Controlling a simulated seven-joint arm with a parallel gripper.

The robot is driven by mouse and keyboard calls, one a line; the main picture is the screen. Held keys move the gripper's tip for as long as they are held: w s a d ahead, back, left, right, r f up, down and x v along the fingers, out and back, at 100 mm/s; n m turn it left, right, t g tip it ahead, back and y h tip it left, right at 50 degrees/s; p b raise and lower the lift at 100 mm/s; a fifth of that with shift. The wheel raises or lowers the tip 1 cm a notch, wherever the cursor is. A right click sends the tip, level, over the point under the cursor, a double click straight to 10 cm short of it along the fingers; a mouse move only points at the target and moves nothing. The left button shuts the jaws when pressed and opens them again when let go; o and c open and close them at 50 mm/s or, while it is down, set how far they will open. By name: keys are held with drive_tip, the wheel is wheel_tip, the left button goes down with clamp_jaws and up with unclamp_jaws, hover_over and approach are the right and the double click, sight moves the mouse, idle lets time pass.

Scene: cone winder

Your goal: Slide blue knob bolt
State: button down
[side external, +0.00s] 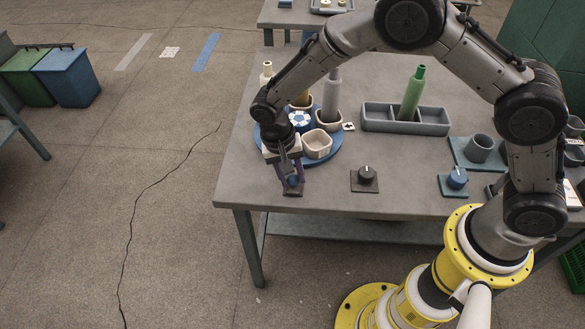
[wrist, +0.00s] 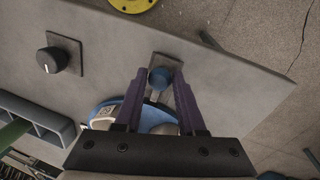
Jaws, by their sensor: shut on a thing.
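The blue knob (side external: 292,180) of the bolt sits on a small dark plate (side external: 293,191) near the front left corner of the table. My gripper (side external: 291,182) points down over it, with its purple fingers on either side of the knob. In the wrist view the blue knob (wrist: 158,77) lies between the two fingertips (wrist: 160,76), and the gripper is shut on it. The grey plate (wrist: 177,68) shows around and beyond the knob. A pale bar shows just behind the knob in the wrist view.
A blue round tray (side external: 337,155) with cups and bottles stands just behind my gripper. A grey divided box (side external: 375,119) holds a green bottle (side external: 413,92).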

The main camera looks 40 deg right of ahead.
drive_tip(key=shift+s+a, duration=0.15)
drive_tip(key=shift+a, duration=0.05)
drive_tip(key=c, duration=0.8)
unclamp_jaws()
drive_tip(key=o, duration=0.3)
drive_tip(key=shift+r, duration=0.1)
wheel_tip(320, 180, up, 14)
drive_tip(key=w+a, duration=0.1)
drive_tip(key=a, duration=0.1)
drive_tip(key=shift+w+f, duration=0.25)
